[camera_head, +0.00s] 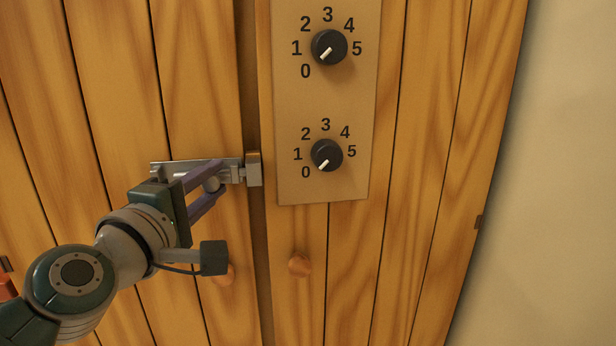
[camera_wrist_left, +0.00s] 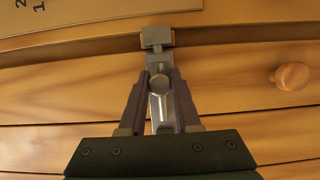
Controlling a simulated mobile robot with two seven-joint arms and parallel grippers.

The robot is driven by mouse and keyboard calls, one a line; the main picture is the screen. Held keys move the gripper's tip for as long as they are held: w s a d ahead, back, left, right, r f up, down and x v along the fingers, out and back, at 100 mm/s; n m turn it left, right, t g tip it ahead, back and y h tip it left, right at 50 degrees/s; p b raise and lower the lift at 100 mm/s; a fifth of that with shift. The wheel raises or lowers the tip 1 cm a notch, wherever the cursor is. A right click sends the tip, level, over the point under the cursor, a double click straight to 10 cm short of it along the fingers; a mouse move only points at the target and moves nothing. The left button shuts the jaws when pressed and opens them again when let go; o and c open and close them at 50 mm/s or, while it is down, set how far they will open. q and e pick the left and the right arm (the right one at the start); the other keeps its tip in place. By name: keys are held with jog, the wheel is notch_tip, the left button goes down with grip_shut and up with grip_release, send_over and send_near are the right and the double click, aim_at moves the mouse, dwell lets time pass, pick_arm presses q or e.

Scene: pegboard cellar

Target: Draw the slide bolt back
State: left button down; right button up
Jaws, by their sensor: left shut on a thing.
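The metal slide bolt (camera_head: 238,174) is mounted on the left wooden door, with its keeper (camera_head: 254,168) on the right door's edge across the dark gap. The bolt appears to reach the keeper; how deep it sits inside is hard to tell. My left gripper (camera_head: 214,179) is shut on the bolt's round knob (camera_wrist_left: 159,84), with one finger on each side in the left wrist view. The keeper (camera_wrist_left: 157,38) shows beyond the fingertips there. The fingers and hand cover part of the bolt's plate (camera_head: 160,170). My right gripper is not in view.
A panel (camera_head: 325,105) with an upper dial (camera_head: 329,47) and a lower dial (camera_head: 326,155) is fixed right of the bolt. Round wooden knobs (camera_head: 299,265) sit low on both doors. A plain wall (camera_head: 560,180) is at the right.

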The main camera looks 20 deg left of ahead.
pick_arm(q)
jog(key=s+a, duration=0.1)
jog(key=a, duration=0.1)
jog(key=s+a, duration=0.1)
jog(key=a, duration=0.1)
jog(key=shift+s+b, duration=0.3)
jog(key=shift+b, duration=0.1)
jog(key=shift+a, duration=0.1)
jog(key=c, duration=1.1)
grip_release()
jog(key=o, duration=0.5)
jog(key=shift+c, duration=0.2)
